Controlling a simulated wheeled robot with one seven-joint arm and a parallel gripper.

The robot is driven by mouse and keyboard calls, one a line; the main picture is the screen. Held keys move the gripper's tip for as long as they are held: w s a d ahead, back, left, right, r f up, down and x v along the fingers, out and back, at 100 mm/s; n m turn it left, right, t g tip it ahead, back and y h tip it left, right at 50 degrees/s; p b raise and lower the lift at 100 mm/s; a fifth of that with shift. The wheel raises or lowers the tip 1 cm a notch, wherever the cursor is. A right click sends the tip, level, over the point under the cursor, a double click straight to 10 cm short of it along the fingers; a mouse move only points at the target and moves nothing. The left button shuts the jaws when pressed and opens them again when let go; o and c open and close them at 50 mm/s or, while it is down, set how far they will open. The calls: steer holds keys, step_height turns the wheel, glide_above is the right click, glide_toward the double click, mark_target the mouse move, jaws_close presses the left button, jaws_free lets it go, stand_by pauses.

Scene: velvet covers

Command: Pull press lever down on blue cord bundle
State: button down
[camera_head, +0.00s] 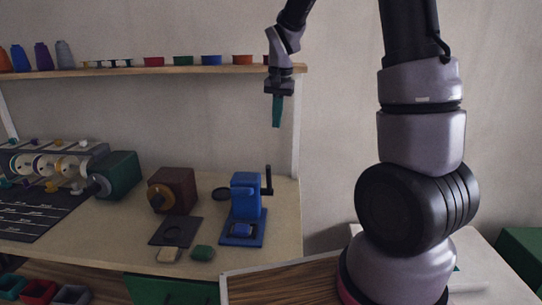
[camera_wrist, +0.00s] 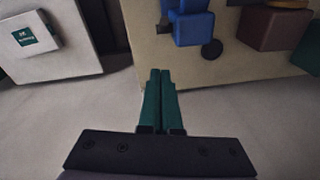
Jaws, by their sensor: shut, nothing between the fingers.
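A blue press (camera_head: 245,196) stands on the right part of the workbench, with a black upright lever (camera_head: 268,181) on its right side. A dark blue item (camera_head: 241,229) lies on its base; I cannot tell whether it is the cord bundle. My gripper (camera_head: 276,123) hangs in the air above and to the right of the press, pointing down, its green fingers shut and empty. In the wrist view the shut fingers (camera_wrist: 161,72) point toward the bench edge, and the blue press (camera_wrist: 190,25) shows at the top, apart from them.
A brown machine (camera_head: 174,188) and a green machine (camera_head: 117,174) stand left of the press. A shelf (camera_head: 180,71) with spools and coloured cups runs above the bench. A white box (camera_wrist: 50,40) shows in the wrist view.

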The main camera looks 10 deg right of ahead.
steer(key=shift+w+a+f, duration=0.1)
steer(key=shift+w+f, duration=0.7)
steer(key=shift+f, duration=0.05)
steer(key=shift+f, duration=0.1)
steer(key=f, duration=0.3)
steer(key=s+a+f, duration=0.1)
steer(key=f, duration=0.6)
steer(key=shift+s+a+f, duration=0.2)
steer(key=shift+a+f, duration=0.1)
steer(key=shift+s+a+f, duration=0.2)
steer(key=shift+s, duration=0.2)
